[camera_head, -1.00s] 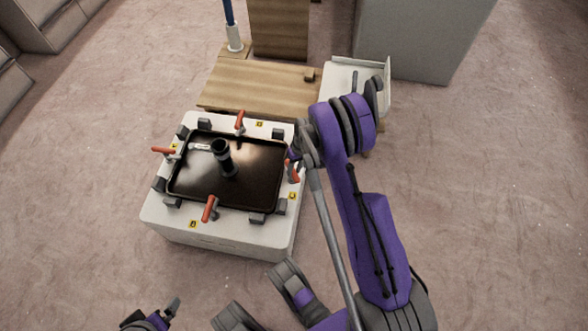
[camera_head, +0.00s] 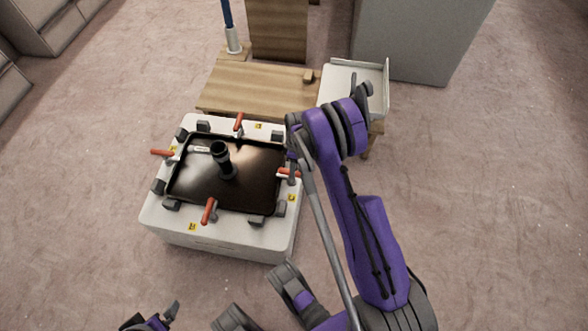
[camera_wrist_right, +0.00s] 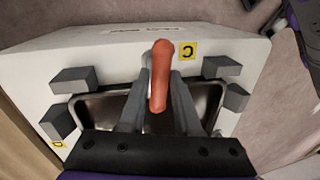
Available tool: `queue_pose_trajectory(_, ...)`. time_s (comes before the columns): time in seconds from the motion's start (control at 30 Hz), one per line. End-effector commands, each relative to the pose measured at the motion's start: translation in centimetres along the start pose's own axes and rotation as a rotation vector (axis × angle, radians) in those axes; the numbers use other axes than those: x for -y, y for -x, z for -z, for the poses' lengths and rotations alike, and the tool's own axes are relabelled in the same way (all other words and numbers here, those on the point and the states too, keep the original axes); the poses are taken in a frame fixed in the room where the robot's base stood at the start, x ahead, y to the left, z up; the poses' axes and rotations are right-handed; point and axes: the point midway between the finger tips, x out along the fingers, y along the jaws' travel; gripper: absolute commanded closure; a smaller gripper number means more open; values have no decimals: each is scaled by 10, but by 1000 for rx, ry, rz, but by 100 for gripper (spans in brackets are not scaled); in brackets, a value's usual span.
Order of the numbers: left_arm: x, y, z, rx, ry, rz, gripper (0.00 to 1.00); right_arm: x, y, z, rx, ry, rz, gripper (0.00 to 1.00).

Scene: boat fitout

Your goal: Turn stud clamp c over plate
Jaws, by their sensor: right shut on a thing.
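Stud clamp c shows its red handle (camera_wrist_right: 160,75) beside the yellow C label in the right wrist view. In the head view the handle (camera_head: 289,173) lies across the right edge of the dark plate (camera_head: 255,165). My right gripper (camera_wrist_right: 160,90) is shut on this handle, one grey finger on each side. In the head view my wrist partly hides the gripper. The clamp's foot is hidden by the handle and fingers. My left gripper (camera_head: 167,312) is at the bottom edge, away from the plate, and its jaw state is unclear.
The plate sits on a white box (camera_head: 225,240) with grey blocks around it. Red-handled clamps stand at its left (camera_head: 163,153), far (camera_head: 238,122) and near (camera_head: 209,211) sides. A black upright cylinder (camera_head: 222,160) stands on the plate. A wooden table (camera_head: 250,85) and white tray (camera_head: 335,85) are behind.

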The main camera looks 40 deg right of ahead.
Motion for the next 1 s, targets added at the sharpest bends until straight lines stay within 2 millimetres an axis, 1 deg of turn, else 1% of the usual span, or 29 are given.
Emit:
queue_pose_trajectory(0.1, 0, 0, 0, 0, 0, 0, 0, 2, -1, 2, 9, 53, 6, 100)
queue_pose_trajectory(0.3, 0, 0, 0, 0, 0, 0, 0, 2, -1, 2, 19, 102, 6, 100)
queue_pose_trajectory(0.8, 0, 0, 0, 0, 0, 0, 0, 2, -1, 2, 22, 116, 7, 100)
queue_pose_trajectory(0.83, 0, 0, 0, 0, 0, 0, 0, 2, -1, 2, 22, 116, 7, 63)
queue_pose_trajectory(0.93, 0, 0, 0, 0, 0, 0, 0, 2, -1, 2, 22, 115, 5, 45)
queue_pose_trajectory(0.97, 0, 0, 0, 0, 0, 0, 0, 2, -1, 2, 22, 115, 5, 41)
queue_pose_trajectory(1.0, 0, 0, 0, 0, 0, 0, 0, 1, -1, 1, 22, 114, 5, 41)
